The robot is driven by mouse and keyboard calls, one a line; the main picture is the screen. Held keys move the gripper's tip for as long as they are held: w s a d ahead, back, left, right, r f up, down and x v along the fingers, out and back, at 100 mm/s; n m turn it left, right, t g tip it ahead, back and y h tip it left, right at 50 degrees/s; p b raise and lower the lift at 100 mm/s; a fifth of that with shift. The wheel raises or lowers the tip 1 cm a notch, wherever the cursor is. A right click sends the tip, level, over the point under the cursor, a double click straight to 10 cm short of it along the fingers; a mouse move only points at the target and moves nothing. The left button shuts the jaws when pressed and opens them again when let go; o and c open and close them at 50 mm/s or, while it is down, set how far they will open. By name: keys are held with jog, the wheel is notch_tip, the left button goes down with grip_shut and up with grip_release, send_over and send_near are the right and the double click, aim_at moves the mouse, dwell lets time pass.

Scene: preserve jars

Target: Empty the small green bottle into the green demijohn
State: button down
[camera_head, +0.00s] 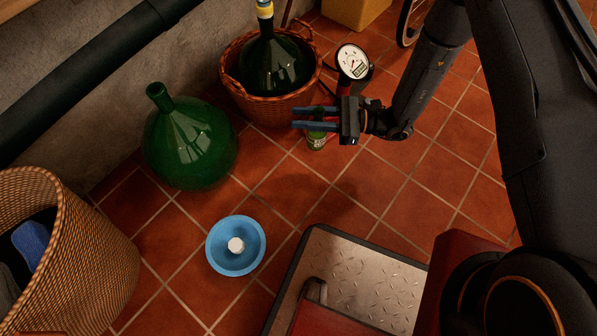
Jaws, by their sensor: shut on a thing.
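The green demijohn (190,148) stands upright on the tiles at the upper left, a large round bottle with a short neck and an open-looking mouth. My gripper (300,118) is to the right of it, its two blue fingers pointing left. The gripper is shut on the small green bottle (316,140). The bottle's lower part shows just below the fingers with a pale label patch; its upper part is mostly hidden by the fingers. It looks about upright. I cannot tell its height above the floor.
A dark demijohn (275,65) sits in a wicker basket (270,107) behind. A gauge (352,62) is near my gripper. A blue dish or funnel (217,262) with a white middle lies on the floor. A tall wicker basket (95,265) stands left. Tiles between are clear.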

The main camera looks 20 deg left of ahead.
jog(key=s+a+f+n+g+h+b, duration=0.1)
jog(key=s+a+f+g+b, duration=0.1)
jog(key=f, duration=0.5)
jog(key=shift+s+a+n+g+b, duration=0.35)
jog(key=shift+s+a+b, duration=0.55)
jog(key=shift+a+b, duration=0.5)
jog(key=shift+d+f, duration=0.15)
notch_tip(320, 180, down, 10)
jog(key=b, duration=0.5)
jog(key=shift+r, duration=0.25)
jog(key=c, duration=1.4)
grip_release()
